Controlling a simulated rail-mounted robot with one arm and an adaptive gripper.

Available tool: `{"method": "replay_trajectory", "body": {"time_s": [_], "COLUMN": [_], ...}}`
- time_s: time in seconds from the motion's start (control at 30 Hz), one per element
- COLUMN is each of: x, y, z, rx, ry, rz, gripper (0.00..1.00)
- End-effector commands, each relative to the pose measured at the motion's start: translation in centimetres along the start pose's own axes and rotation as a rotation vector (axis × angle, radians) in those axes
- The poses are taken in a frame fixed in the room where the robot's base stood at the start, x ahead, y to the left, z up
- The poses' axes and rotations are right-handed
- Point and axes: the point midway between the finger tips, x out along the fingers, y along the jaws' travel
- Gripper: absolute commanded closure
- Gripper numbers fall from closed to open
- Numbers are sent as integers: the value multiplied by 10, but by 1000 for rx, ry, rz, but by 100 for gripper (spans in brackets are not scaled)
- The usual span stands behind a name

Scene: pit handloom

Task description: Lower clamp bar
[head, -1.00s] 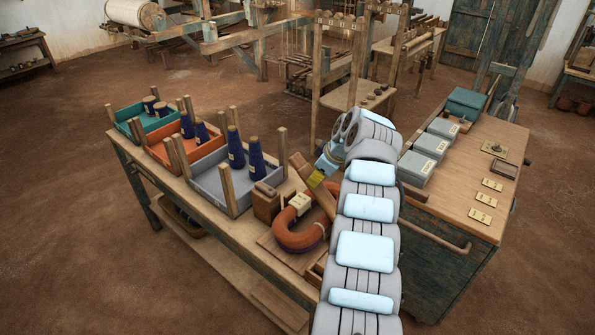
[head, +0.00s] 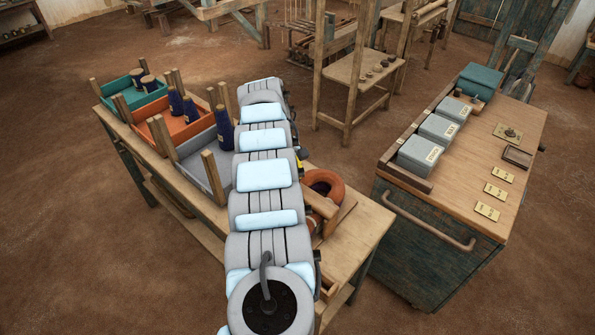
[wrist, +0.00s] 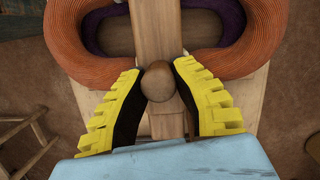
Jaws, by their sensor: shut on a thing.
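In the wrist view a wooden bar (wrist: 155,40) runs down the middle across an orange-brown coil (wrist: 80,60) and ends in a round wooden knob (wrist: 158,82). I take this bar for the clamp bar. My gripper (wrist: 158,90) has yellow ridged fingers with dark inner pads, one on each side of the knob, shut on it. In the head view my arm hides my gripper and much of the bar. Part of the coil (head: 330,184) shows right of my arm on the bench, with a piece of wood lying against it.
Grey (head: 195,165), orange (head: 180,128) and teal (head: 130,95) trays with posts and dark blue cones stand on the bench left of my arm. A cabinet (head: 430,250) with several grey boxes stands to the right. Floor separates bench and cabinet.

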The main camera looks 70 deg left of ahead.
Motion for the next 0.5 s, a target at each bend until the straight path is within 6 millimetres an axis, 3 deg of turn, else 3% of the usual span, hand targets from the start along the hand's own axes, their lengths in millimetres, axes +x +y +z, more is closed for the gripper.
{"method": "replay_trajectory", "body": {"time_s": [0.5], "x": [9], "y": [-7], "z": [-3], "rx": [0], "ry": [-32], "rz": [-7], "gripper": [100]}}
